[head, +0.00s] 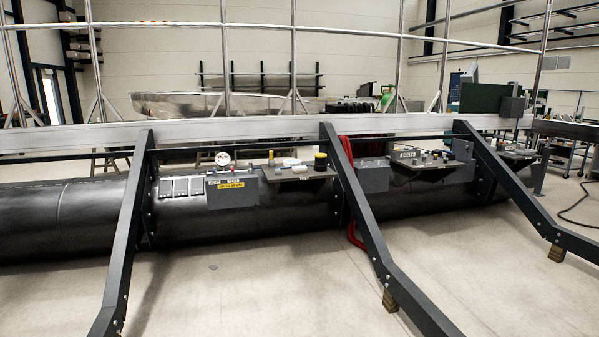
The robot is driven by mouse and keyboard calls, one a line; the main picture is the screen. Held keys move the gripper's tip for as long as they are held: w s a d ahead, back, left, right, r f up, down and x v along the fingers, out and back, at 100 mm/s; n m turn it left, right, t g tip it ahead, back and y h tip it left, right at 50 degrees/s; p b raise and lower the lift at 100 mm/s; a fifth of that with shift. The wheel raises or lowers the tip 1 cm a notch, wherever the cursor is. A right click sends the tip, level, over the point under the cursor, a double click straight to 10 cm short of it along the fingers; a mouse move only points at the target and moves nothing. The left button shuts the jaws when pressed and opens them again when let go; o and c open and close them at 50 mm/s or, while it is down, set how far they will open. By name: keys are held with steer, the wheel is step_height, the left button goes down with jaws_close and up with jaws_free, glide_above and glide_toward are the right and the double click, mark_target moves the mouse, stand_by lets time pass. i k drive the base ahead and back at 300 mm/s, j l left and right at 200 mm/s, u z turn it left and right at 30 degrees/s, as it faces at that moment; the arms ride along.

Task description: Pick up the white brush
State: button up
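A small white object (291,162) lies on a small dark shelf (318,174) fixed to the long black float, near the picture's middle. It may be the white brush, but it is too small to make out bristles or a handle. A low pale item (300,169) lies just in front of it. A black and yellow round item (321,161) stands to its right, and a small upright item (271,158) to its left. My gripper is not in view.
The black float (70,215) runs across the picture. Dark slanted beams (358,205) come down to the floor on both sides of the shelf. A second shelf (425,163) with small items is further right. Red hoses (353,232) hang by the middle beam. Floor (240,290) between beams is mostly clear.

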mark_target(301, 168)
steer(key=i+j+u, duration=0.3)
steer(key=i, duration=0.75)
steer(key=i+j+u, duration=0.1)
steer(key=i+u, duration=0.25)
steer(key=i, duration=2)
steer(key=i+z, duration=0.1)
steer(key=i, duration=1.25)
steer(key=i+j, duration=0.1)
steer(key=i, duration=1.25)
steer(key=l+z, duration=0.05)
